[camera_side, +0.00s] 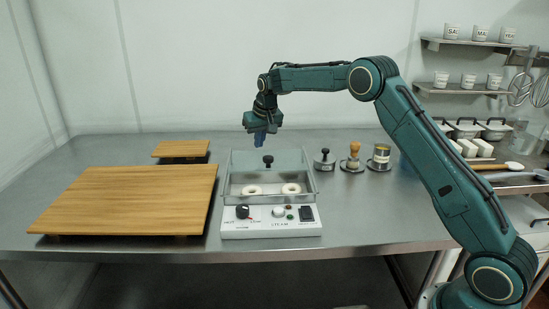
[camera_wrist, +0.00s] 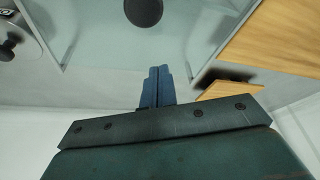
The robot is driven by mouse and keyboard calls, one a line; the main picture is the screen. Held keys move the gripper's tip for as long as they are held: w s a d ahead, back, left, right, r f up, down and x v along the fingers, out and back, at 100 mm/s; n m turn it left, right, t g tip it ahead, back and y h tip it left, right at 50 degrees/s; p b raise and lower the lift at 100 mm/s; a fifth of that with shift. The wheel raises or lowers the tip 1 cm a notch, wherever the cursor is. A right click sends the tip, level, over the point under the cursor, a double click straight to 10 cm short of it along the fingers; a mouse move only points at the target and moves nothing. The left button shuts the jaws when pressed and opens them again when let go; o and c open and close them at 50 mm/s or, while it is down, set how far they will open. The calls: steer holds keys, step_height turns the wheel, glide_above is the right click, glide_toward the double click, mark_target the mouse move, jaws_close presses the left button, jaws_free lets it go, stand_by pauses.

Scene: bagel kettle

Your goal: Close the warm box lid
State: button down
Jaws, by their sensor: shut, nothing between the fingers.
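Two pale bagels (camera_side: 291,188) lie in the tray. Its clear lid (camera_side: 245,159) with a black knob (camera_side: 268,160) appears tilted up at the rear; its exact angle is hard to tell. The lid (camera_wrist: 100,35) and knob (camera_wrist: 143,10) also show in the wrist view, the knob partly cut off. My gripper (camera_side: 260,138) is shut and empty, pointing down above the lid's rear edge. Its blue fingertips (camera_wrist: 157,70) appear near that edge; contact cannot be told.
A large wooden board (camera_side: 135,198) lies left of the box, with a smaller board (camera_side: 181,148) behind it. A black-knobbed metal weight (camera_side: 324,160), a wooden-handled tool (camera_side: 353,157) and a can (camera_side: 380,157) stand to the right.

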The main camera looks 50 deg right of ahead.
mark_target(265, 164)
steer(key=shift+f, duration=0.35)
steer(key=shift+s+a+f, duration=0.15)
steer(key=shift+s+a, duration=0.15)
steer(key=shift+s, duration=0.6)
steer(key=shift+s+a+f, duration=0.1)
steer(key=shift+s+a, duration=0.15)
steer(key=shift+s, duration=0.65)
steer(key=shift+s+a, duration=0.1)
steer(key=shift+a, duration=0.05)
steer(key=s+a, duration=0.8)
steer(key=shift+s+a, duration=0.25)
